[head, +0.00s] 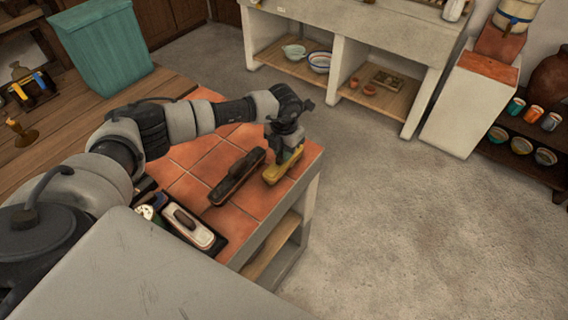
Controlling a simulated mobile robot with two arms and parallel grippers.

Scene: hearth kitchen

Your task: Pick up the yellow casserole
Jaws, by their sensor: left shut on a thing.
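The yellow casserole (271,178) is small and elongated in the head view. It is at the right end of the red-tiled counter top, near its edge. My left gripper (287,153) reaches down over it from above and is shut on it. The gripper hides part of its top, where a bit of green shows. I cannot tell whether the casserole still touches the tiles. My right gripper is not in view.
A dark elongated dish (237,177) lies close left of the casserole. A pale dish in a dark tray (193,228) is nearer me. A teal bin (102,50) stands behind left. Open grey floor (400,220) is to the right.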

